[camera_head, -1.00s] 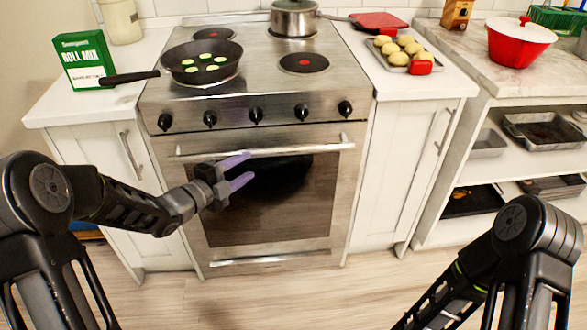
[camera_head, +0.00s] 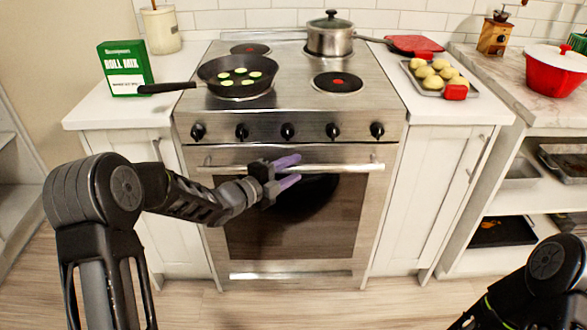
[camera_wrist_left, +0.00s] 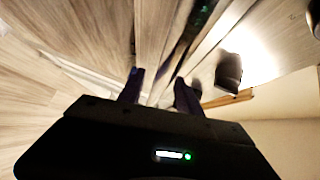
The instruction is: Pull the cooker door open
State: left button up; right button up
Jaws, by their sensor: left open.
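The cooker (camera_head: 290,125) stands in the middle of the head view, with its oven door (camera_head: 335,225) shut. The door's metal handle bar (camera_head: 345,167) runs across its top. My left gripper (camera_head: 294,170) has purple fingers and is open and empty. It is in front of the handle in the head view, around the bar's middle; I cannot tell whether it touches. The left wrist view shows the two dark purple fingers (camera_wrist_left: 158,90) apart, with blurred surfaces beyond. My right gripper is outside the view; only part of that arm shows at the lower right.
A pan (camera_head: 237,76) with green slices and a lidded pot (camera_head: 330,35) stand on the hob. A green box (camera_head: 125,70) is on the left counter. A tray of rolls (camera_head: 440,78) is on the right counter. The wooden floor (camera_head: 300,305) before the cooker is clear.

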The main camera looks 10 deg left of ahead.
pick_arm(q)
jog(key=shift+w+d, duration=0.25)
jog(key=shift+w, duration=0.15)
jog(key=shift+c, duration=0.3)
grip_shut()
jog(key=shift+f, duration=0.1)
dwell(0.8)
